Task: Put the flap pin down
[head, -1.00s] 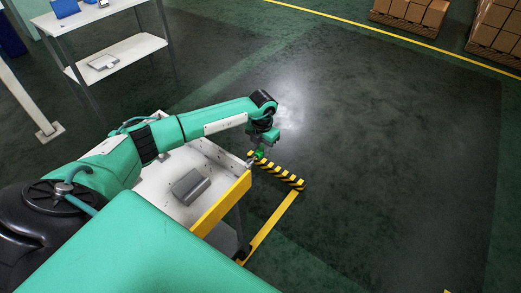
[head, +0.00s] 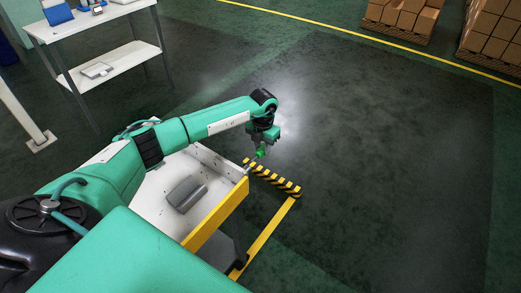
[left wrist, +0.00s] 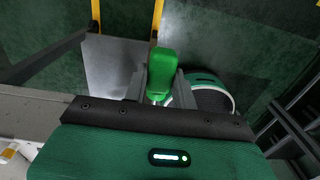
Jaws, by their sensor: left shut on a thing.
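My left gripper (head: 262,148) hangs at the far right end of the white cart (head: 152,203), by the end of its yellow edge. It is shut on a bright green piece, which I take to be the flap pin (head: 261,153). In the left wrist view the green pin (left wrist: 161,68) stands between the two grey fingers of the gripper (left wrist: 160,88). Its lower end is hidden by the gripper. I cannot tell whether the pin touches the cart. My right gripper is not in view.
A grey block (head: 187,194) lies on the cart top. A white shelf table (head: 115,60) stands at the back left. Boxes on pallets (head: 405,15) stand at the back right. The floor between is clear.

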